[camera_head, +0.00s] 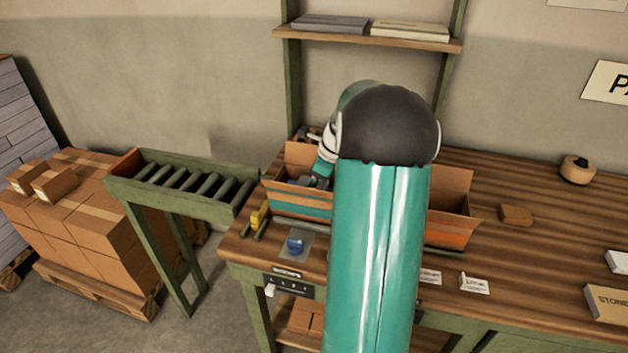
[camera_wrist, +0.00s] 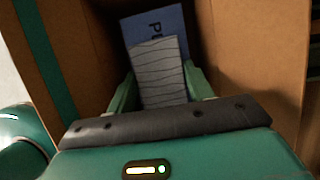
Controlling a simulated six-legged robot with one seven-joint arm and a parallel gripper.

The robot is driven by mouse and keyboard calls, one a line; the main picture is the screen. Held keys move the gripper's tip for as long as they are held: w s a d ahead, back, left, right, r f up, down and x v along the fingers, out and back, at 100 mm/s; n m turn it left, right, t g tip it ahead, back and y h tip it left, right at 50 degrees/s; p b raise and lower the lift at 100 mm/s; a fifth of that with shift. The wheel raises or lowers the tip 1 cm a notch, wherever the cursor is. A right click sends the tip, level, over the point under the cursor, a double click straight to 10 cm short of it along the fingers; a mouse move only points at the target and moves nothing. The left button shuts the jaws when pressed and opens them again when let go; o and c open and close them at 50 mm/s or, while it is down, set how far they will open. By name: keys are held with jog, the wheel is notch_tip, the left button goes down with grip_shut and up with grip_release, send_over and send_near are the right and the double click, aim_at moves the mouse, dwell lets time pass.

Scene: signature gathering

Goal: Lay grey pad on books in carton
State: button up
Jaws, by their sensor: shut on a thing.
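My gripper (camera_wrist: 161,69) is down between the carton's brown walls in the wrist view. It is shut on the grey pad (camera_wrist: 160,84), which shows as a pale grey ridged piece between the two green fingers. A blue book (camera_wrist: 154,24) with dark letters lies beyond the pad, partly covered by it. I cannot tell whether the pad touches the book. Other books in the carton are hidden.
A roller conveyor (camera_head: 190,183) stands left of the bench (camera_head: 500,175). A shelf (camera_head: 370,40) behind carries grey and cream stacks. A blue object (camera_head: 296,244) lies on the bench's front left. A brown block (camera_head: 516,215) and round tan item (camera_head: 577,171) are to the right.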

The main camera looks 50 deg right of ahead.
jog(key=shift+f, duration=0.65)
jog(key=o, duration=1)
jog(key=shift+o, duration=0.2)
notch_tip(320, 180, up, 17)
dwell(0.8)
dwell(0.4)
